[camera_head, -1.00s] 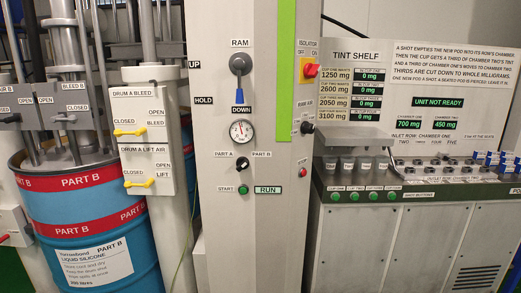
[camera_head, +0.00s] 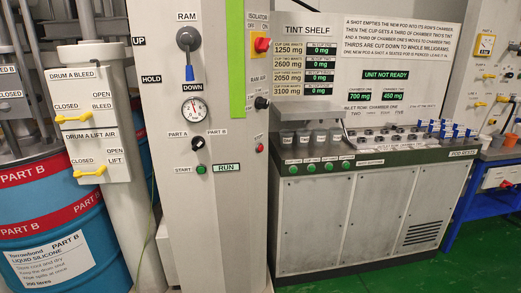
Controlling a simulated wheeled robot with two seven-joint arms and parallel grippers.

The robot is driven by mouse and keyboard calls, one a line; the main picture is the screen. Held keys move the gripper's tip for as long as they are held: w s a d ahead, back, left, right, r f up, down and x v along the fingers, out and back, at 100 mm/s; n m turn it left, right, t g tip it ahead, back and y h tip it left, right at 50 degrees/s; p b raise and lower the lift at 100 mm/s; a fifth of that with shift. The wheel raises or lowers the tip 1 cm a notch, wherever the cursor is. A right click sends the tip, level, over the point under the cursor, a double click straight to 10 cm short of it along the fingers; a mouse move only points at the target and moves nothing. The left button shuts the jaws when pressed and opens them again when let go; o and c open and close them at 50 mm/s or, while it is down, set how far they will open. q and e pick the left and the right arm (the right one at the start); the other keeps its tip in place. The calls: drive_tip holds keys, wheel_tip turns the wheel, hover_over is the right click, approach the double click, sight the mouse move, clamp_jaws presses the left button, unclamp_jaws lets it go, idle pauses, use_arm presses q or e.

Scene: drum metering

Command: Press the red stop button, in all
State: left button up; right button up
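A small red button (camera_head: 259,148) sits on the right side face of the grey control column (camera_head: 220,245). The label above it is too small to read. A larger red isolator knob (camera_head: 263,45) on a yellow plate is higher on the same face, under the word ISOLATOR. A green START button (camera_head: 201,170) is on the column's front, beside a lit RUN sign (camera_head: 226,167). Neither of my grippers shows in this view.
A tint shelf (camera_head: 333,220) with cups, green buttons and displays stands right of the column; one display reads UNIT NOT READY (camera_head: 386,75). A blue Part B drum (camera_head: 80,225) stands at left. Green floor (camera_head: 425,265) is clear at lower right.

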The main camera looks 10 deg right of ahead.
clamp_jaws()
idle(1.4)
